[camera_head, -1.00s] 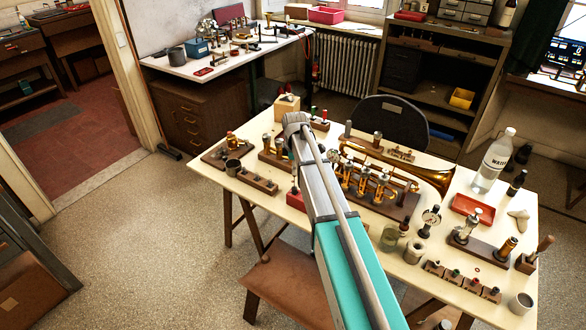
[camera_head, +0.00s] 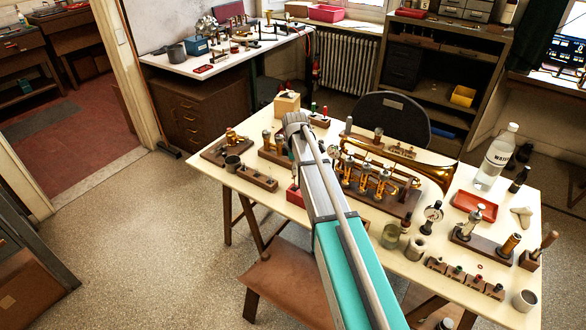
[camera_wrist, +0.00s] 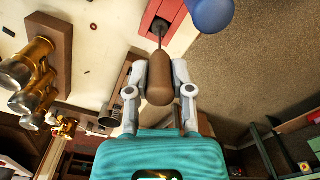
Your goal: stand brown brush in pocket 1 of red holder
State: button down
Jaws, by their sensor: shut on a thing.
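In the wrist view my gripper (camera_wrist: 160,82) is shut on the brown handle of the brush (camera_wrist: 159,80). A thin dark shaft runs from the handle toward the dark opening of the red holder (camera_wrist: 148,14) at the top edge. I cannot tell how deep the shaft's end sits in that pocket, and the brush's tip is hidden. In the head view a small part of the red holder (camera_head: 293,196) shows beside my arm near the table's front edge.
A rounded blue thing (camera_wrist: 210,12) is close to the brush, right of the red holder. Brass parts on a wooden block (camera_wrist: 40,75) lie to the left. The head view shows a brass horn (camera_head: 425,172), a water bottle (camera_head: 497,160) and a red tray (camera_head: 473,206) on the crowded table.

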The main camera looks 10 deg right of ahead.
jog(key=shift+f+b, duration=0.45)
jog(key=shift+f, duration=0.05)
jog(key=shift+c, duration=2.1)
grip_release()
jog(key=shift+r, duration=0.15)
